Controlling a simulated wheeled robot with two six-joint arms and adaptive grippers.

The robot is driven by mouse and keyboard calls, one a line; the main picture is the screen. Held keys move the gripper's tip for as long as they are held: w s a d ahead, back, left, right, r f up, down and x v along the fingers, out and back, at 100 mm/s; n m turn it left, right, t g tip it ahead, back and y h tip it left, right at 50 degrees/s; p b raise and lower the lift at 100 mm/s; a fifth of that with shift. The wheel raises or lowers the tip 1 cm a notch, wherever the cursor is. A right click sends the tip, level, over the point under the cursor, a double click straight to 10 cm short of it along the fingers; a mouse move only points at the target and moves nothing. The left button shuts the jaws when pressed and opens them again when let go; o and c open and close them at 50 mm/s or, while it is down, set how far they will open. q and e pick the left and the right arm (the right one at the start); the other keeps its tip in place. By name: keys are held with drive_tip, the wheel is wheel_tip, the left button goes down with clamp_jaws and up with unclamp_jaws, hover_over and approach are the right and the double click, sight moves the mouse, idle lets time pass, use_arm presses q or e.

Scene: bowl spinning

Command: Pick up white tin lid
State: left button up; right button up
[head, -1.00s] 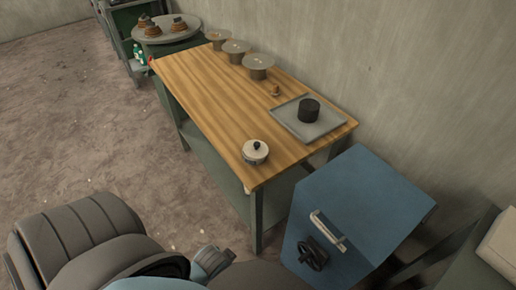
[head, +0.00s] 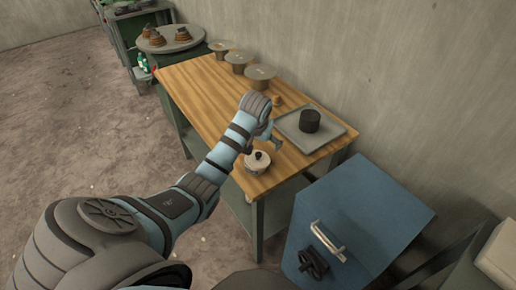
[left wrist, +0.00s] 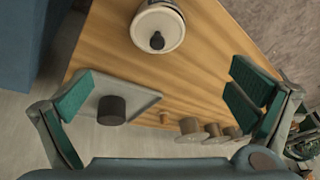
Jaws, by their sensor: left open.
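The white tin lid (head: 250,164) has a black knob on top and lies at the near end of the wooden table (head: 195,82). What it rests on is not clear. In the left wrist view the lid (left wrist: 147,33) is at the top middle, with its dark knob near the centre. My left gripper (head: 275,140) is just above the table, beyond and to the right of the lid. In the left wrist view my gripper (left wrist: 160,90) is wide open with green finger pads, and nothing is between them. My right gripper is not in view.
A grey tray (head: 325,137) with a black cylinder (head: 309,121) is right of my gripper. A small wooden piece (head: 277,100) and several grey-topped stands (head: 260,73) line the wall side. A blue cabinet (head: 375,205) stands at the right. The table's left half is clear.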

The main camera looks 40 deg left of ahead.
sight(258, 155)
use_arm(q)
drive_tip(key=b+x, duration=0.2)
drive_tip(key=x, duration=0.5)
drive_tip(key=b+x, duration=0.3)
drive_tip(key=x, duration=0.4)
drive_tip(key=shift+w+d, duration=0.15)
drive_tip(key=shift+w, duration=0.1)
drive_tip(key=c, duration=1.1)
drive_tip(key=shift+o, duration=0.2)
drive_tip(key=shift+r, duration=0.1)
